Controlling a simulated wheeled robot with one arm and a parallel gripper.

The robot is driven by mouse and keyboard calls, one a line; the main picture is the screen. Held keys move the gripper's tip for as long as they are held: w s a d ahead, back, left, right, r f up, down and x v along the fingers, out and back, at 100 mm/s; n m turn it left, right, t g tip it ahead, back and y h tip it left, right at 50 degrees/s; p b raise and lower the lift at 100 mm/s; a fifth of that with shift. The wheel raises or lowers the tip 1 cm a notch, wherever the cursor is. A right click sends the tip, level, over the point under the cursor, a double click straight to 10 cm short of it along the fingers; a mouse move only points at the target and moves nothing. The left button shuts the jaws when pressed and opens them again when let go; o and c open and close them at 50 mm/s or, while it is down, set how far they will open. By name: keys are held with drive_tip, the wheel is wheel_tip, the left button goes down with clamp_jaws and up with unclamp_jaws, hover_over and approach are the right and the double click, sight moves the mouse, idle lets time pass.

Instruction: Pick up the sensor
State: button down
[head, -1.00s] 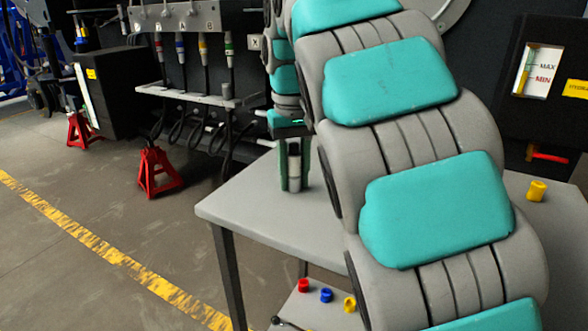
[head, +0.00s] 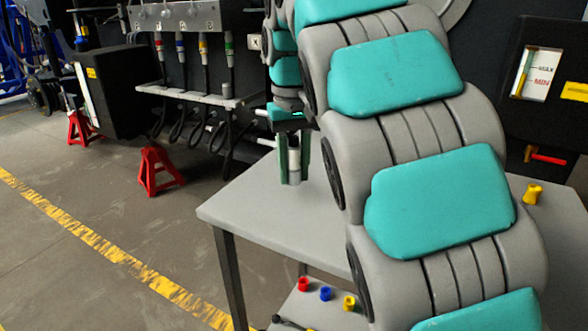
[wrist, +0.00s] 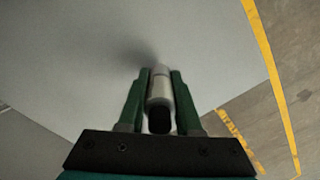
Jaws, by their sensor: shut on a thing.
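The sensor (head: 294,163) is a small upright cylinder, white to grey, between the two green fingers of my gripper (head: 295,178) over the grey table (head: 245,212). In the wrist view the sensor (wrist: 160,90) shows a pale body and a black end towards the palm. My gripper (wrist: 161,80) is shut on it, one finger on each side. A soft shadow lies on the table beyond its far end. Whether its bottom touches the table is hard to tell; it looks slightly raised.
A yellow part (head: 533,194) stands on the table's right side. Red, blue and yellow caps lie on a lower shelf. A rack with hoses (head: 190,95) and red stands (head: 157,170) are behind on the left. The table's left part is clear.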

drive_tip(key=shift+r+p, duration=0.5)
drive_tip(key=shift+r, duration=0.45)
drive_tip(key=shift+s+d+f, duration=0.1)
drive_tip(key=shift+s+f, duration=0.05)
drive_tip(key=shift+s, duration=0.2)
drive_tip(key=s+d, duration=0.1)
drive_tip(key=s, duration=0.3)
drive_tip(key=s+d+r+b, duration=0.1)
drive_tip(key=s+d, duration=0.1)
drive_tip(key=s, duration=0.3)
drive_tip(key=s+d, duration=0.2)
drive_tip(key=s, duration=0.3)
drive_tip(key=shift+s+r+b, duration=0.2)
drive_tip(key=shift+s+b, duration=0.05)
drive_tip(key=shift+b, duration=0.15)
